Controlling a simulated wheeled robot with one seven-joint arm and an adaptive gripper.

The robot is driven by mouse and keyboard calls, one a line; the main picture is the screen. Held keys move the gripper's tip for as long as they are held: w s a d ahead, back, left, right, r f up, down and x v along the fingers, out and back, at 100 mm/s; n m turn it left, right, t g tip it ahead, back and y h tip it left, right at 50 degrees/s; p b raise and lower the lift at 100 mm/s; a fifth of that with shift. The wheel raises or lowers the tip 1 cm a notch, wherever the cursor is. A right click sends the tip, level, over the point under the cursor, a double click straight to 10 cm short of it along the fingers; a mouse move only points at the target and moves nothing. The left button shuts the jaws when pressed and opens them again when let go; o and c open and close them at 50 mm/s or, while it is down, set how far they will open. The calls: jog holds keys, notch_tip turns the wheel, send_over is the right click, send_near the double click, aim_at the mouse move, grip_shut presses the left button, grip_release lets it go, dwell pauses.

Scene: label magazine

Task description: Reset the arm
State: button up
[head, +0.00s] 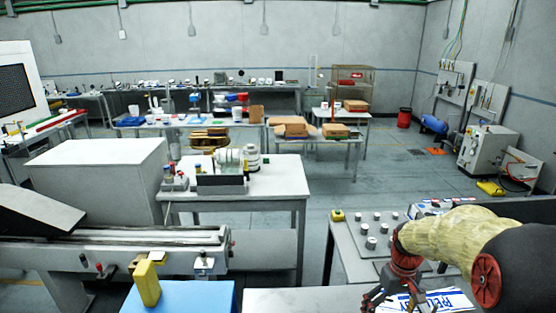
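My gripper (392,301) is at the bottom right of the head view, on the end of my arm, which reaches in from the right edge. Its dark fingers point down and look spread apart, with nothing seen between them. The fingertips are close to the bottom edge of the picture. A white label sheet with blue lettering (446,299) lies just right of and behind the fingers. I cannot tell whether the fingers touch it.
A grey control panel with several round knobs (371,243) stands close behind my gripper. A yellow block (147,283) stands on a blue surface (195,297) at front left. A white table (275,173) holds rolls (228,161). Open floor (400,165) lies beyond.

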jog(key=s+a+r+m+t+b, duration=0.1)
jog(key=s+a+r+t+b, duration=0.2)
jog(key=s+a, duration=0.3)
jog(key=s+a+r+m+t+b, duration=0.1)
jog(key=s+a+r+t+b, duration=0.2)
jog(key=s, duration=1.3)
jog(key=a+r+b, duration=0.2)
jog(key=a, duration=0.1)
jog(key=shift+s+r+b, duration=0.25)
jog(key=shift+r+b, duration=0.05)
jog(key=shift+r, duration=0.05)
jog(key=shift+a, duration=0.1)
jog(key=shift+c, duration=0.4)
